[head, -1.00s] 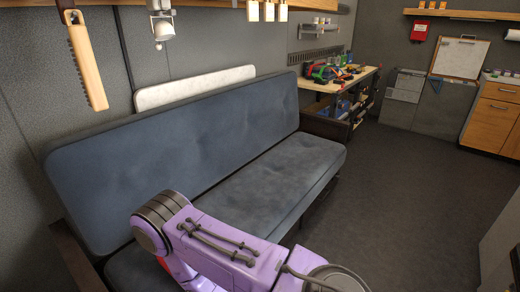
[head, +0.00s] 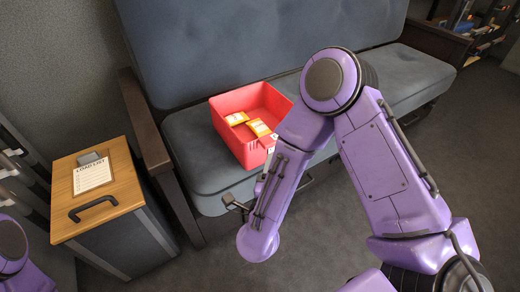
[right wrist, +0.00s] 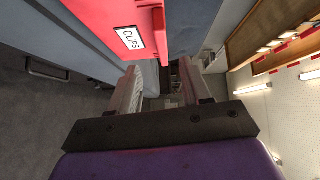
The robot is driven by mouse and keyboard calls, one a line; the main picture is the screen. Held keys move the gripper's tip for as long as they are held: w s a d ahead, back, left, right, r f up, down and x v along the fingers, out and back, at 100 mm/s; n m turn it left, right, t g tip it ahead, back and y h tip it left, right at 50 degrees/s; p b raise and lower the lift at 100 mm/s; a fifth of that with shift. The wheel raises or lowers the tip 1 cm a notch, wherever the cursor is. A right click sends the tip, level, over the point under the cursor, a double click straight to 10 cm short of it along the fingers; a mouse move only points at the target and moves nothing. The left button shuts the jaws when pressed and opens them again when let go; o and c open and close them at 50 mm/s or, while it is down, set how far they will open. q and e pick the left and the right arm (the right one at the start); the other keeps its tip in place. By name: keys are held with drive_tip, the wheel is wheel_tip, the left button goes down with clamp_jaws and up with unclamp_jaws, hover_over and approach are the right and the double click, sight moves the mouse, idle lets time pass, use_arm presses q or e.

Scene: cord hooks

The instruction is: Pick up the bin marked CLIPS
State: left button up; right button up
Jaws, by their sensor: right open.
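The red bin (head: 232,139) sits on the grey-blue seat of the couch (head: 200,160) in the head view, with yellow-and-white packets (head: 258,127) inside. Its right front part is hidden behind my right arm. In the right wrist view the bin (right wrist: 105,18) fills the top middle, with a white label reading CLIPS (right wrist: 130,38). My right gripper (right wrist: 160,82) is open, its two fingers apart near the bin's labelled side, with nothing held between them. I cannot tell whether a finger touches the bin. My left gripper is not in view.
A wooden-topped cabinet (head: 125,188) with a black handle and a paper sheet (head: 91,176) stands left of the couch. The couch's dark armrest (head: 143,125) rises between cabinet and bin. The seat right of the bin is partly hidden by my arm.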

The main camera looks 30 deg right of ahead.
drive_tip(key=shift+m+h, duration=0.4)
drive_tip(key=shift+m, duration=0.4)
drive_tip(key=b+x, duration=0.1)
drive_tip(key=x, duration=0.9)
drive_tip(key=shift+w+d+f, duration=0.15)
drive_tip(key=shift+d, duration=0.2)
clamp_jaws()
